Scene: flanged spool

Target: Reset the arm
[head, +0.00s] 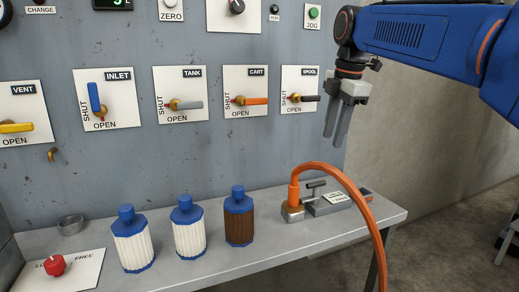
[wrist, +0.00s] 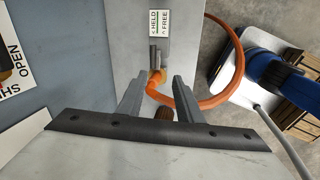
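My gripper (head: 336,138) hangs from my blue arm at the upper right of the head view, fingers pointing down. It is in the air above the right end of the bench, to the right of the spool valve plate (head: 300,90). In the wrist view my gripper (wrist: 158,84) has its two fingers apart with nothing held between them. The orange hose (wrist: 228,90) and its end fitting lie below and beyond the fingers. Part of a brown ribbed thing (wrist: 163,114) shows between the fingers, lower down.
The bench (head: 262,262) carries two white cartridges (head: 133,245) (head: 189,232), a brown cartridge (head: 239,222), the hose (head: 341,180), a clamp block (head: 325,203) and a red knob (head: 54,265). The panel (head: 150,150) with valve levers stands behind. Air around my gripper looks clear.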

